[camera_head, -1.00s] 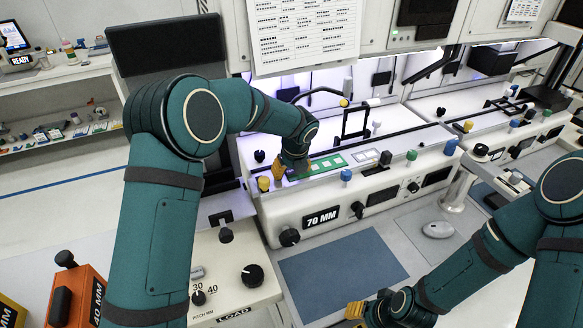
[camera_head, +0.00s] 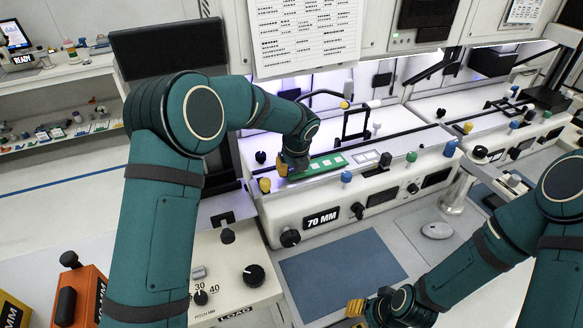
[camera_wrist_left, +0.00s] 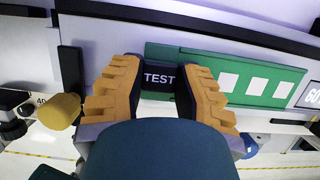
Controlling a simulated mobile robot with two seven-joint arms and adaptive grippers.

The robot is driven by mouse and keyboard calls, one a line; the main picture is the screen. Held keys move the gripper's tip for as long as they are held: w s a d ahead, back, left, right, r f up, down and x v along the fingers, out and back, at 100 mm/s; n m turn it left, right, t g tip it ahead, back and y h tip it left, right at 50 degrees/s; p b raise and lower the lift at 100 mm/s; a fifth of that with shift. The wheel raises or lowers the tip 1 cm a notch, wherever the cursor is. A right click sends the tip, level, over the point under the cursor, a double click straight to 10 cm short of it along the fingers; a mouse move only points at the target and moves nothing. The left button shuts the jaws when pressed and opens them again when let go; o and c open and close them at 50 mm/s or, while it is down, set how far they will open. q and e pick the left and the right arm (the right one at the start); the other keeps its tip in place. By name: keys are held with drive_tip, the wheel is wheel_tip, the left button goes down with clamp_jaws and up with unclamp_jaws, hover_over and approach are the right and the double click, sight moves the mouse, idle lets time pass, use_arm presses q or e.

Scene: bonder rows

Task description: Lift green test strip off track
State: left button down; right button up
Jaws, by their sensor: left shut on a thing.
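The green test strip (camera_head: 322,167) lies along the track of the white machine in the head view, with pale squares on its face. In the left wrist view the strip (camera_wrist_left: 277,84) runs from between the fingers to the right, and a dark block marked TEST (camera_wrist_left: 159,78) sits between the fingertips. My left gripper (camera_head: 284,168) is at the strip's left end; its orange fingers (camera_wrist_left: 160,92) are shut on that block. Whether the strip touches the track is hard to tell. My right gripper (camera_head: 357,308) is low at the bottom, its fingers only partly visible.
A yellow knob (camera_head: 264,185) stands just left of the left gripper. A blue knob (camera_head: 346,177) and a green knob (camera_head: 411,157) stand along the front edge. A white-framed card (camera_head: 365,156) lies right of the strip. A blue mat (camera_head: 342,268) is clear below.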

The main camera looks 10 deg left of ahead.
use_arm(q)
drive_tip(key=shift+r+p, duration=1.2)
drive_tip(key=shift+r, duration=0.6)
use_arm(e)
drive_tip(key=shift+r, duration=1.45)
